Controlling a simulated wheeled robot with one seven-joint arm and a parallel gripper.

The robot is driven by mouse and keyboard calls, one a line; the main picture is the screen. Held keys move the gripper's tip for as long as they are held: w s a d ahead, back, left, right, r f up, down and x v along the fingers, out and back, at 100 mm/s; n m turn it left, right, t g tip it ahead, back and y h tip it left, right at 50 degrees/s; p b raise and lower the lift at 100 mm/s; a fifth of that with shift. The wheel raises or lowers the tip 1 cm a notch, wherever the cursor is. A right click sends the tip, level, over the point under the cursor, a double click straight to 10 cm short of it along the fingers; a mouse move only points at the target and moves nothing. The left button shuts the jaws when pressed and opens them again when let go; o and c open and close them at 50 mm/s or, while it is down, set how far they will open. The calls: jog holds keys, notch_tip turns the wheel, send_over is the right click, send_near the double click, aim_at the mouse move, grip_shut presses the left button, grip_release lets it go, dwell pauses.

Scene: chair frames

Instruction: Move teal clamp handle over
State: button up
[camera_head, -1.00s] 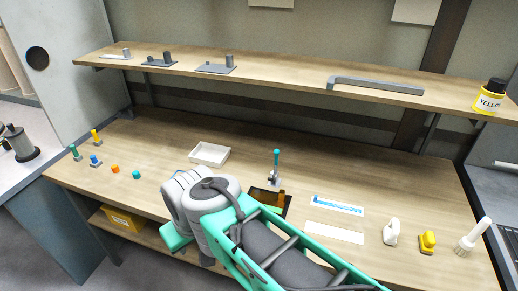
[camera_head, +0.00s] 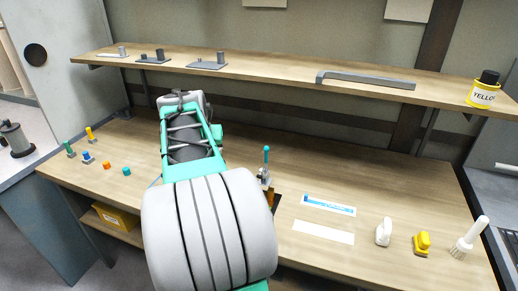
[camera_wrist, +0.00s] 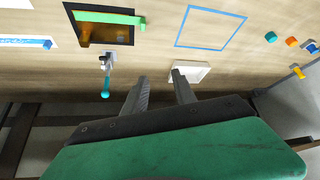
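The clamp (camera_head: 264,179) stands on the bench near the middle, with its teal handle (camera_head: 266,158) pointing up in the head view. In the wrist view the clamp (camera_wrist: 106,62) is left of my fingers, and its teal handle (camera_wrist: 105,90) shows toward the bottom of the picture. My gripper (camera_wrist: 160,90) is open and empty, with its two grey fingers apart. It is beside the clamp and not touching the handle. In the head view my arm hides the gripper.
A white tray (camera_wrist: 203,67) lies close by my right finger in the wrist view. A dark tray (camera_wrist: 84,36) sits beside the clamp. A blue outlined square (camera_wrist: 211,46) marks clear bench. A shelf (camera_head: 270,71) overhangs the back of the bench (camera_head: 330,165).

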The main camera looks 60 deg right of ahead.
aim_at(266, 148)
jog(key=s+d+f+m+g+h+b, duration=0.1)
jog(key=s+d+m, duration=0.1)
jog(key=s+d, duration=0.45)
jog(key=s+d+f+m+g+h, duration=0.1)
jog(key=s+d+m, duration=0.15)
jog(key=d, duration=0.65)
jog(key=x, duration=0.2)
jog(key=b+x, duration=0.1)
jog(key=x, duration=0.4)
jog(key=shift+s+d+f, duration=0.15)
jog(key=shift+s+d, duration=0.05)
jog(key=shift+s, duration=0.1)
jog(key=shift+d+f, duration=0.2)
jog(key=shift+d, duration=0.05)
jog(key=shift+c, duration=0.3)
grip_shut()
jog(key=d, duration=0.1)
jog(key=d+p, duration=0.1)
jog(key=d, duration=0.1)
jog(key=shift+w+f, duration=0.2)
jog(key=shift+w, duration=0.1)
jog(key=shift+d, duration=0.1)
